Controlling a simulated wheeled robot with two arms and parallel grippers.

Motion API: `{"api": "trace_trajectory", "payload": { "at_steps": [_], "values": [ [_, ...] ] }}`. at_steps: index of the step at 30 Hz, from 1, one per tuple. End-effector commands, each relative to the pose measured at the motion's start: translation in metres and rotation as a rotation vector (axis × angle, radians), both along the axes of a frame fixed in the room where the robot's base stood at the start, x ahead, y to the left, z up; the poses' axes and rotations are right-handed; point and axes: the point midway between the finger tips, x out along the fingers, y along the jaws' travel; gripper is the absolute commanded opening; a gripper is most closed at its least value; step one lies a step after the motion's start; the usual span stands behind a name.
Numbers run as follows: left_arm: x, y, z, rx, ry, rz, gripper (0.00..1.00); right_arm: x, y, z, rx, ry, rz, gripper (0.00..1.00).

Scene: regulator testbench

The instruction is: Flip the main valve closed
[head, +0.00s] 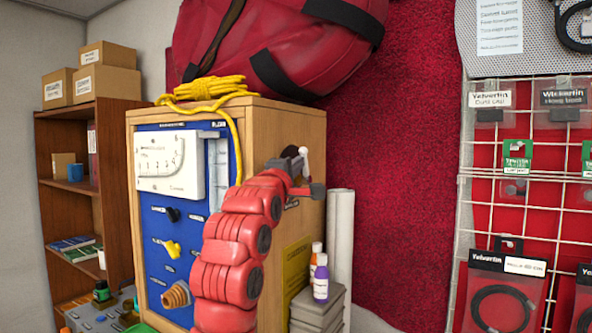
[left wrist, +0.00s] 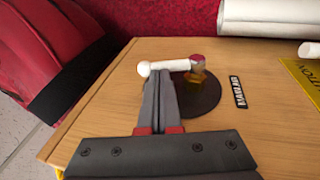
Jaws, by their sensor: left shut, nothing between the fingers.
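The main valve sits on the side face of the wooden cabinet (head: 262,135). Its white lever (left wrist: 166,66) reaches leftward in the left wrist view from a brass and red hub (left wrist: 198,73) over a black disc (left wrist: 200,104). In the head view the white lever (head: 303,160) shows upright just above my left gripper (head: 308,186). My left gripper's fingers (left wrist: 160,82) are shut and empty, their tips close beside the lever; I cannot tell whether they touch it. A small black label (left wrist: 239,92) is beside the disc. My right gripper is not in view.
A blue panel (head: 160,275) with a white gauge and knobs is on the cabinet front. Bottles (head: 320,277) stand on grey cases (head: 318,310) beside a white roll (head: 340,245). A wire rack (head: 500,215) is at right.

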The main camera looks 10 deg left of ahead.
Motion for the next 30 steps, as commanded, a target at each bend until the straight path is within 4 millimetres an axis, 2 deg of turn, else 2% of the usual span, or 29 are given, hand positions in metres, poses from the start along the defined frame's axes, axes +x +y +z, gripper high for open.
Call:
{"api": "trace_trajectory", "payload": {
  "at_steps": [13, 30],
  "values": [
    [0.010, -0.004, 0.008, 0.003, 0.010, -0.001, 0.00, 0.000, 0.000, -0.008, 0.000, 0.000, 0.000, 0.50],
    [0.011, -0.006, 0.011, 0.002, 0.007, -0.003, 0.00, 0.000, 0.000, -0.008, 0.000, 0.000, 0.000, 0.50]
  ]
}}
